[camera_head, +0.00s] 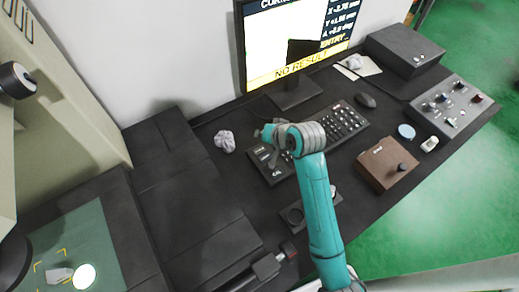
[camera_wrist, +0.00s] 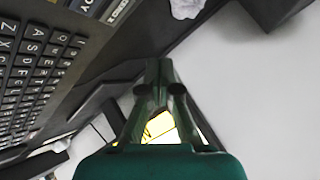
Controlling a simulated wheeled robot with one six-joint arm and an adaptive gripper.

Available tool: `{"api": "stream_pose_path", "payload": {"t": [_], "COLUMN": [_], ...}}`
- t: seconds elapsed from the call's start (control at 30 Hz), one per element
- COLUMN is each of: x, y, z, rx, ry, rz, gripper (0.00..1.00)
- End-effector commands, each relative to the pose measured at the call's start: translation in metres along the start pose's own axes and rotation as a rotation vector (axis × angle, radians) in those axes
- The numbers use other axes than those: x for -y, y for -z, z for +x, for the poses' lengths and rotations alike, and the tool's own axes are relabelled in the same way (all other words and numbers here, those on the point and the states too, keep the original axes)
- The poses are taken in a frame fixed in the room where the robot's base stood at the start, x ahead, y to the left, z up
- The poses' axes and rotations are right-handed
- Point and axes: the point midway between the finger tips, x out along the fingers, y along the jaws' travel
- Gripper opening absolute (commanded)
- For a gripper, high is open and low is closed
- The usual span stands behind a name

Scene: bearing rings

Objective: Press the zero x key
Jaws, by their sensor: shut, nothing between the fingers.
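The black keyboard (camera_head: 344,119) lies on the dark desk in front of the monitor. Larger labelled keys (camera_head: 276,173) sit at its left end; I cannot read which one is zero x. The keyboard also shows at the left of the wrist view (camera_wrist: 35,75), with letter keys and, at the top, part of some larger keys (camera_wrist: 100,8). My gripper (camera_wrist: 160,70) is shut and empty. It appears over the keyboard's left part in the head view, where my arm hides some keys. I see no key touched.
The monitor (camera_head: 262,45) stands behind the keyboard and reads "NO RESULT". Crumpled paper (camera_head: 225,141) lies left of the keyboard. A mouse (camera_head: 365,100), a brown box with a knob (camera_head: 385,165) and a grey control panel (camera_head: 452,105) are to the right.

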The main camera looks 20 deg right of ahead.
Motion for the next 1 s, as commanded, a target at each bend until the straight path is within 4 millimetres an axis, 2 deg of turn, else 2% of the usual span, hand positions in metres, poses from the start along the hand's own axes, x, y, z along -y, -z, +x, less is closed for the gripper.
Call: {"api": "stream_pose_path", "payload": {"t": [0.43, 1.0], "x": [-0.026, -0.030], "y": [-0.026, -0.030], "z": [0.036, 0.042], "rx": [0.002, -0.001], "ry": [-0.001, 0.000], "rz": [0.000, 0.000], "gripper": [0.00, 0.00]}}
